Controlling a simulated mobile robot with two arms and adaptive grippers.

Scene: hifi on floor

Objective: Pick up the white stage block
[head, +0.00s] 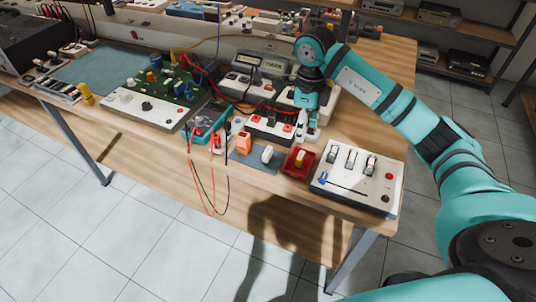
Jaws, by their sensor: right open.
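A small white block (268,154), which looks like the white stage block, sits on a dark grey mat (248,160) near the front edge of the bench. An orange block (243,142) stands to its left on the same mat. My right gripper (311,130) points down behind and to the right of the white block, apart from it. It is open; the small view does not show its fingers clearly, and I see nothing held in it. My left gripper is not in view.
A red tray (291,168) with a small pale and yellow piece lies right of the mat. A white panel with switches (345,194) fills the bench's right front corner. Black-and-white instruments with red terminals (268,127) stand behind. Red and black leads hang over the front edge at left.

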